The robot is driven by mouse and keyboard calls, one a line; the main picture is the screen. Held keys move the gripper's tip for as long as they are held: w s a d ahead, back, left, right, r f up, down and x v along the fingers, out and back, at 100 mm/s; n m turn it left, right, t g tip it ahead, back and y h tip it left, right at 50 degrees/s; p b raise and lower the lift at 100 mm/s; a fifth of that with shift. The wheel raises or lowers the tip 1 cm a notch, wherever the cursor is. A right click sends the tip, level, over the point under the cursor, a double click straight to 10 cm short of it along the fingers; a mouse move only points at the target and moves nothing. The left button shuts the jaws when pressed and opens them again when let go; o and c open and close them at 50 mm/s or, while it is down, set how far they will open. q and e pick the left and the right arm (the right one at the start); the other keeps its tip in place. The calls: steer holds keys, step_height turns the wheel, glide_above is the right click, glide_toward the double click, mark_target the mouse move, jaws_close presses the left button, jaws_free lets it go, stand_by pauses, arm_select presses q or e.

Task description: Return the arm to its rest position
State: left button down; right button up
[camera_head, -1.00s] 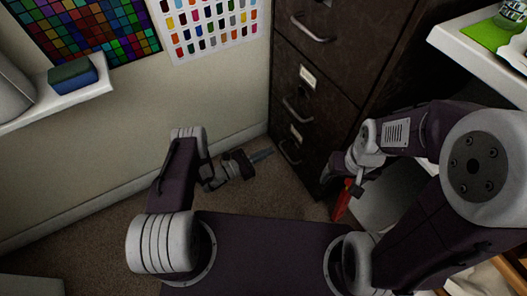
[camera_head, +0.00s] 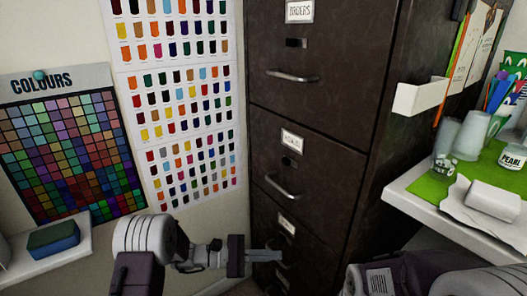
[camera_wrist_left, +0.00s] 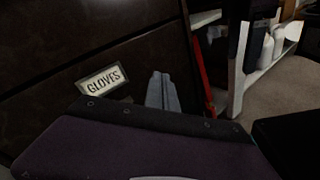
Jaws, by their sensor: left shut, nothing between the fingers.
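My left arm comes up from the bottom of the head view. Its gripper (camera_head: 272,256) points right, in front of the lower drawers of the dark filing cabinet (camera_head: 318,140). Its fingers are together and empty; they also show as a grey closed pair in the left wrist view (camera_wrist_left: 163,92), beside a label reading GLOVES (camera_wrist_left: 103,80). I cannot tell whether the fingertips touch the cabinet. Part of my right arm shows at the bottom right of the head view, but its gripper is out of the picture.
A white shelf at the right (camera_head: 440,222) bears a green mat (camera_head: 428,190), cups and a PEARL jar (camera_head: 512,158). A blue-green sponge (camera_head: 53,238) lies on a small left ledge (camera_head: 70,257). A red object (camera_wrist_left: 203,78) stands beside the cabinet in the left wrist view.

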arm_select(q)
steer(key=s+a+r+m+g+y+p, duration=0.1)
steer(key=s+a+m+g+y, duration=0.2)
steer(key=s, duration=0.4)
steer(key=s+a+r+m+g+y, duration=0.1)
steer(key=s+r+m+y, duration=0.1)
steer(key=s+m+y, duration=0.35)
steer(key=s+a+f+m+t+y, duration=0.1)
steer(key=s+a+f+m+y, duration=0.2)
steer(key=a, duration=0.5)
steer(key=s+a+f+m+t+y, duration=0.1)
steer(key=s+a+f+t+y, duration=0.1)
steer(key=s+a+f+y, duration=0.45)
steer(key=w+r+p, duration=0.2)
steer(key=r+p, duration=1.7)
steer(key=r, duration=0.1)
steer(key=w+a+r+h+p, duration=0.1)
steer(key=w+r+p, duration=0.1)
steer(key=r+p, duration=1.7)
step_height(320, 180, up, 2)
steer(key=shift+w+a+p, duration=0.2)
steer(key=shift+a+p, duration=0.1)
